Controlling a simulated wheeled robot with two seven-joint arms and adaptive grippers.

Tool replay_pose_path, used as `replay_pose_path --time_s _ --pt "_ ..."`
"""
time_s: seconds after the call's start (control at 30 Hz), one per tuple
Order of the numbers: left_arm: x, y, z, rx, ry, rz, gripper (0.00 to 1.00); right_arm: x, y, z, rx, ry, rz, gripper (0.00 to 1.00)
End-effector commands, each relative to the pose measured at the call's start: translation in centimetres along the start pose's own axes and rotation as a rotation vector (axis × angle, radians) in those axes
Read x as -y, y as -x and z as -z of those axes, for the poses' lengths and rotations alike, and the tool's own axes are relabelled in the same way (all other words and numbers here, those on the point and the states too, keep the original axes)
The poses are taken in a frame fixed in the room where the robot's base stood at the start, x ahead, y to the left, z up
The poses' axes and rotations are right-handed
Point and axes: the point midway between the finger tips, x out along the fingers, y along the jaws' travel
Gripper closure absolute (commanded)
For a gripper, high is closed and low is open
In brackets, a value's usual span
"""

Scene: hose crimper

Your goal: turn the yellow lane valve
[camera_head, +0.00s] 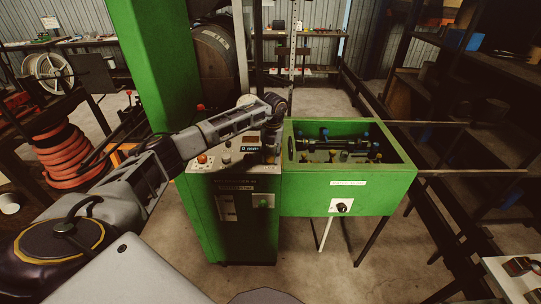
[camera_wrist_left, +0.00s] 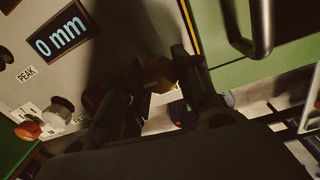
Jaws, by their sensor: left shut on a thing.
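My left gripper (camera_head: 271,152) reaches down at the right end of the control panel, beside the green valve box (camera_head: 348,188). In the left wrist view its dark fingers (camera_wrist_left: 163,88) close around a dull gold, round part (camera_wrist_left: 159,73), which appears to be the yellow lane valve. The fingers and shadow hide much of it, and its turn angle cannot be told. In the head view the wrist and gripper cover this spot. My right gripper is not in view.
The control panel (camera_head: 216,158) has a 0 mm display (camera_wrist_left: 58,44), a red-orange button (camera_wrist_left: 28,130) and a pale knob (camera_wrist_left: 58,111). The open green box holds dark fittings with blue and yellow parts. Shelving (camera_head: 485,110) stands at right, and an orange hose coil (camera_head: 68,150) at left.

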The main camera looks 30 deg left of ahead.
Motion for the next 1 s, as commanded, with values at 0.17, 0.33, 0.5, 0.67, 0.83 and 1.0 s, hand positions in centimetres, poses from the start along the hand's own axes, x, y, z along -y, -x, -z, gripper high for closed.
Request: replay_pose_path --time_s 0.17,0.33,0.5,0.67,0.83,1.0 --pt "0.0 0.2 -0.1 0.005 0.001 0.002 0.58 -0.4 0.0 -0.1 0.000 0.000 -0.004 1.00" --pt "0.0 0.1 -0.1 0.003 0.000 0.001 0.45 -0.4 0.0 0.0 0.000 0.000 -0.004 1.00" --pt "0.0 0.1 -0.1 0.002 0.000 0.001 0.45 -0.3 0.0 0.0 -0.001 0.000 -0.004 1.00" --pt "0.0 0.2 -0.1 0.002 -0.001 0.001 0.45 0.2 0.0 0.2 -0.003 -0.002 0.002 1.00" --pt "0.0 1.2 -0.1 0.003 -0.001 0.001 0.45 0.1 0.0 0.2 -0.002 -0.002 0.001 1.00" --pt "0.0 3.0 -0.1 0.004 -0.001 0.001 0.45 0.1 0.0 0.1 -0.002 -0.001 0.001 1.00"
